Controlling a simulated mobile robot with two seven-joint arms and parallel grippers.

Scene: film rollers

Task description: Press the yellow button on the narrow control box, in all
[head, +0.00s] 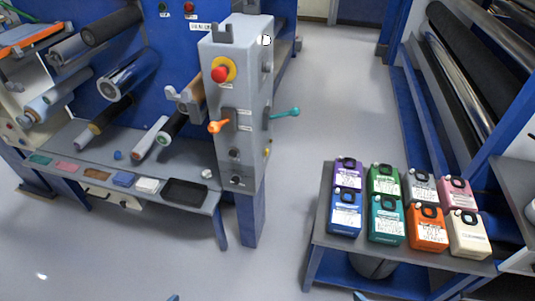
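The narrow control box (233,115) is a tall grey box on a blue post, left of centre in the head view. A small yellow spot (267,153) shows low on its right side; it may be the yellow button, but it is too small to be sure. Higher on the front is a red knob (219,74) on a yellow ring. An orange lever (218,126) and a teal lever (286,113) stick out below it. Neither gripper can be made out; only small blue slivers show at the bottom edge, and nothing of mine touches the box.
A grey shelf (205,204) with a black tray (185,193) and rollers stands left of the box. At right, a low table (325,236) carries several coloured containers. Large rollers in a blue frame stand behind it. The grey floor (330,110) between them is clear.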

